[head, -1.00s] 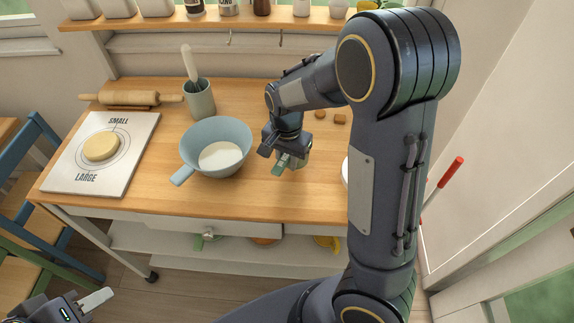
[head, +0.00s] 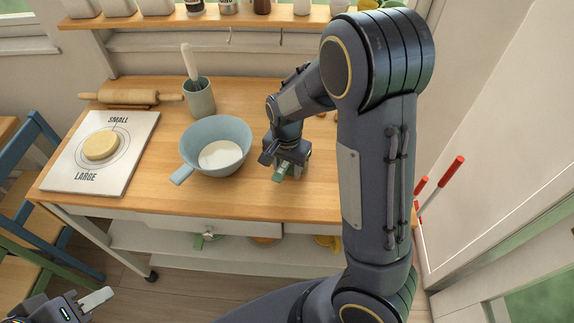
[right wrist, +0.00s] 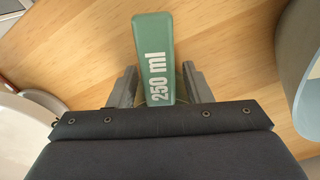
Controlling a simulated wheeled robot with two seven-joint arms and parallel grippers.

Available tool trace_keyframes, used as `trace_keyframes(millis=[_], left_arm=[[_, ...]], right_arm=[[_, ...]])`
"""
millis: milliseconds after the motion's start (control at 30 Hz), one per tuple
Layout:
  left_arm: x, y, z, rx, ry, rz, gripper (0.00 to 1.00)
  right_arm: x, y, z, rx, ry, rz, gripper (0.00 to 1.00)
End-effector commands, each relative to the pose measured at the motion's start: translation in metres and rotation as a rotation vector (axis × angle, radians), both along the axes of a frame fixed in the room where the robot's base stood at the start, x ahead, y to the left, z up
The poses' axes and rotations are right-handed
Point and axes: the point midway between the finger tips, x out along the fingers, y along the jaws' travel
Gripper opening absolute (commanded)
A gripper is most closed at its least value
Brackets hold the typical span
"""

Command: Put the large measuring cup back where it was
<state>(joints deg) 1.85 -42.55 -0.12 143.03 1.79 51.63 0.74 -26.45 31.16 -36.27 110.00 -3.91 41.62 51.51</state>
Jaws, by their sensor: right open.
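The green handle (right wrist: 154,55) marked "250 ml" lies between the spread fingers of my right gripper (right wrist: 158,85) in the right wrist view. The cup's body is hidden under the gripper. In the head view the handle (head: 281,172) sticks out toward the front of the worktop, and my right gripper (head: 288,160) is low over the wood, right of the blue-grey bowl. My right gripper is open around the handle. My left gripper (head: 88,302) is at the bottom left, away from the table; its finger opening is unclear.
The blue-grey bowl (head: 232,133) with white contents stands close left of my right gripper. A crock (head: 201,100), a rolling pin (head: 125,98) and a SMALL/LARGE board (head: 80,178) with dough (head: 101,146) are further left. A white vessel (right wrist: 25,135) shows in the wrist view. Front wood is clear.

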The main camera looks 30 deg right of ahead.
Motion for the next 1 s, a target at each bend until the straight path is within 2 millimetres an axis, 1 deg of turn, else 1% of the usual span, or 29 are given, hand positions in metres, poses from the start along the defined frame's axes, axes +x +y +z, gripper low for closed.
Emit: trace_keyframes(millis=[133, 167, 233, 367, 500, 600, 700, 867, 967, 1000], left_arm=[[0.0, 0.0, 0.004, 0.0, 0.0, 0.0, 0.36], [0.0, 0.0, 0.003, 0.0, 0.0, 0.0, 0.36], [0.0, 0.0, 0.003, 0.0, 0.0, 0.0, 0.36], [0.0, 0.0, 0.003, 0.0, 0.0, 0.0, 0.36], [0.0, 0.0, 0.004, 0.0, 0.0, 0.0, 0.36], [0.0, 0.0, 0.004, 0.0, 0.0, 0.0, 0.36], [0.0, 0.0, 0.004, 0.0, 0.0, 0.0, 0.36], [0.0, 0.0, 0.004, 0.0, 0.0, 0.0, 0.36], [0.0, 0.0, 0.004, 0.0, 0.0, 0.0, 0.36], [0.0, 0.0, 0.004, 0.0, 0.0, 0.0, 0.36]], right_arm=[[0.0, 0.0, 0.006, 0.001, -0.001, 0.0, 0.45], [0.0, 0.0, 0.008, 0.0, -0.002, 0.0, 0.45], [0.001, 0.001, 0.017, 0.001, -0.005, 0.001, 0.45], [0.001, 0.001, 0.044, 0.002, -0.007, 0.002, 0.45], [0.001, 0.001, 0.075, 0.002, -0.007, 0.002, 0.45], [0.0, 0.001, 0.094, 0.001, -0.007, 0.001, 0.45], [0.0, 0.001, 0.109, 0.001, -0.003, 0.001, 0.45], [-0.002, 0.001, 0.121, 0.007, -0.002, 0.004, 0.45], [-0.014, -0.001, 0.126, 0.06, -0.015, 0.037, 0.45], [-0.023, -0.001, 0.128, 0.099, -0.029, 0.065, 0.45]])
